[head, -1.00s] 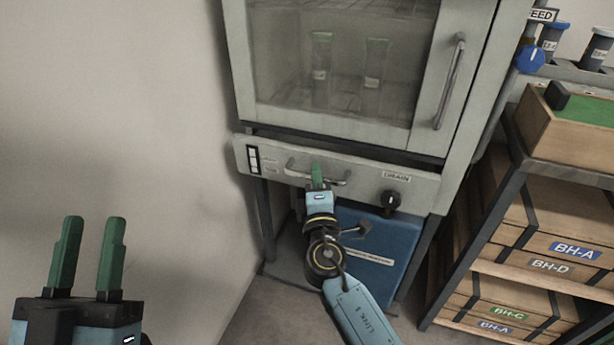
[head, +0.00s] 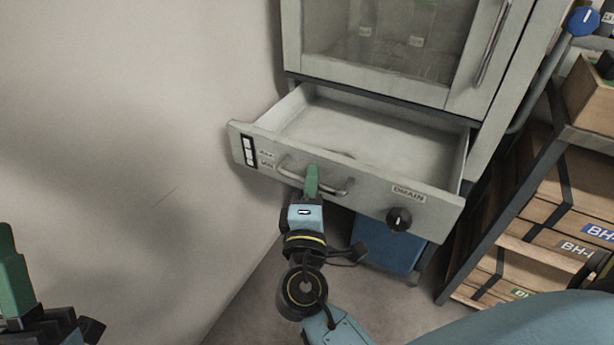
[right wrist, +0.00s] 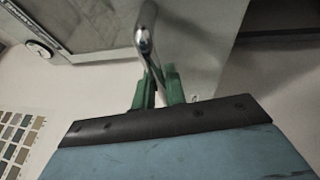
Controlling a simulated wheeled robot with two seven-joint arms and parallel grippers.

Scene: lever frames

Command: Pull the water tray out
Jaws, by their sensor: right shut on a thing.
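The water tray (head: 245,155) is a grey drawer below the glass-doored cabinet, and it stands open with its pale inside showing. Its bar handle (head: 338,191) runs across the front, and it also shows in the right wrist view (right wrist: 146,35). My right gripper (head: 312,180) is shut on the handle. In the right wrist view its green fingers (right wrist: 157,88) sit on both sides of the bar. My left gripper (head: 12,270) is at the lower left edge, away from the tray, partly cut off; its finger gap is not clear.
A black drain knob (head: 399,219) sticks out at the tray front's right. The cabinet (head: 385,75) stands above. A blue box (head: 385,250) is underneath. A shelf rack with wooden crates (head: 545,235) stands close on the right. The wall (head: 130,100) is on the left.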

